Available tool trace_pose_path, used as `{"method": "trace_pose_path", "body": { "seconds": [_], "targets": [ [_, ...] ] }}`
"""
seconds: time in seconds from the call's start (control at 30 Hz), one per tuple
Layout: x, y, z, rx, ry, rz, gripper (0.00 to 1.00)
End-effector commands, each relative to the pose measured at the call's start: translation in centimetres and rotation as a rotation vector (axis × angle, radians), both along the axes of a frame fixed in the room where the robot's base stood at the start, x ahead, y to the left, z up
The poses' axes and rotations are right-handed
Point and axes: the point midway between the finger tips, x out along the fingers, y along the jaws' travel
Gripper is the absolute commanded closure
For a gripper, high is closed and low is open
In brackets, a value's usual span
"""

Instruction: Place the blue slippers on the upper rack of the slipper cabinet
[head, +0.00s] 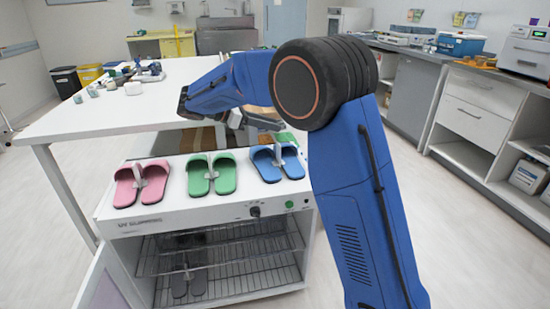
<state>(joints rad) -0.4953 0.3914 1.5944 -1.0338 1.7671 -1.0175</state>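The pair of blue slippers (266,168) sits on the right of the white slipper cabinet's top, with a grey upright piece between the two. The slipper cabinet (150,228) is open at the front. Its upper wire rack (230,250) shows inside, with a dark shape toward its left that is hard to make out. A dark pair of slippers (189,283) is on the lower rack (235,283). My gripper (240,119) is partly hidden behind my arm, above and behind the blue slippers and apart from them. Its fingers do not show clearly.
Pink slippers (141,184) and green slippers (211,175) stand left of the blue pair. The cabinet door (106,288) stands open at the left. A white table (95,122) is behind the cabinet. A counter (470,75) lines the right, with clear floor before it.

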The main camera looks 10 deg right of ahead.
Motion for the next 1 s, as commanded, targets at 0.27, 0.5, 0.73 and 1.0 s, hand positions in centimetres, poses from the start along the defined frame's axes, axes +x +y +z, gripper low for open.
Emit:
{"method": "trace_pose_path", "body": {
  "seconds": [0.27, 0.5, 0.73, 1.0],
  "targets": [
    [-0.1, 0.0, -4.9, 0.001, 0.003, 0.0, 0.7],
    [0.0, -1.4, -7.5, 0.002, 0.0, -0.002, 0.7],
    [0.1, -2.5, -8.0, 0.002, -0.001, 0.0, 0.7],
    [0.3, -5.0, -9.0, 0.002, 0.0, -0.002, 0.7]
  ]
}}
